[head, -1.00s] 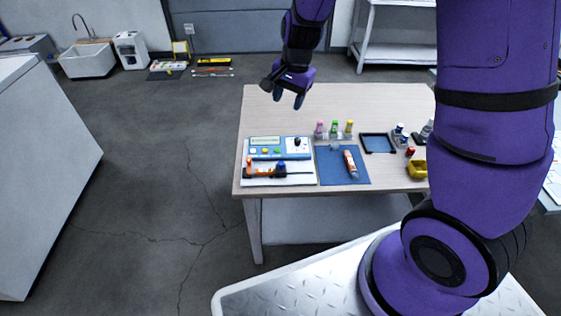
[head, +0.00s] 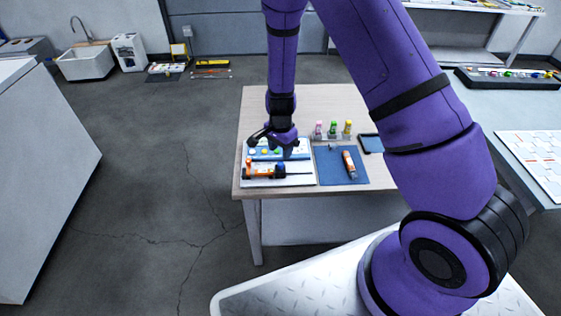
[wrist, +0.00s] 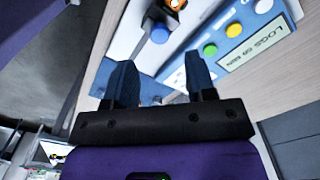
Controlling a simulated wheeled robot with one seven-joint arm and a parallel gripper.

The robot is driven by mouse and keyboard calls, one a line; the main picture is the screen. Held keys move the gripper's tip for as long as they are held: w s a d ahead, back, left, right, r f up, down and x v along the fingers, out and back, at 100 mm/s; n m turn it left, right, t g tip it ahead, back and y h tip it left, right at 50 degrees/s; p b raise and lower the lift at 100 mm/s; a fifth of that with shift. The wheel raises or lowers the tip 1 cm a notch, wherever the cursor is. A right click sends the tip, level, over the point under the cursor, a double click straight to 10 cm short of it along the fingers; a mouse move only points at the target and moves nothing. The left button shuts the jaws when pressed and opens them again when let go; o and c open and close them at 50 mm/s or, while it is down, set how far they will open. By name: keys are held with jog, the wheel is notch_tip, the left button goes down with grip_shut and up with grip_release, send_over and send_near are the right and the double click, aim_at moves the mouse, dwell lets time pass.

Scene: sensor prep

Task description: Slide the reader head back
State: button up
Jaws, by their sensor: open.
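In the head view, a small slide assembly lies on a white board (head: 262,182) at the table's front left. It has an orange body (head: 262,173) at the left, a dark piece with a blue knob (head: 281,170), and a thin rail running right. I cannot tell exactly which part is the reader head. My gripper (head: 286,153) points down just behind it, over the blue meter (head: 252,154), and partly covers it. In the wrist view my gripper (wrist: 158,62) has its two blue fingers apart, with nothing clearly held. Small orange and blue parts show low between the fingers, partly hidden.
A blue mat (head: 329,170) with an orange-and-white tube (head: 349,164) lies to the right. Several coloured-cap bottles (head: 333,129) stand behind.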

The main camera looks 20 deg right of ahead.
aim_at(281, 163)
jog(key=shift+f, duration=3.05)
grip_shut()
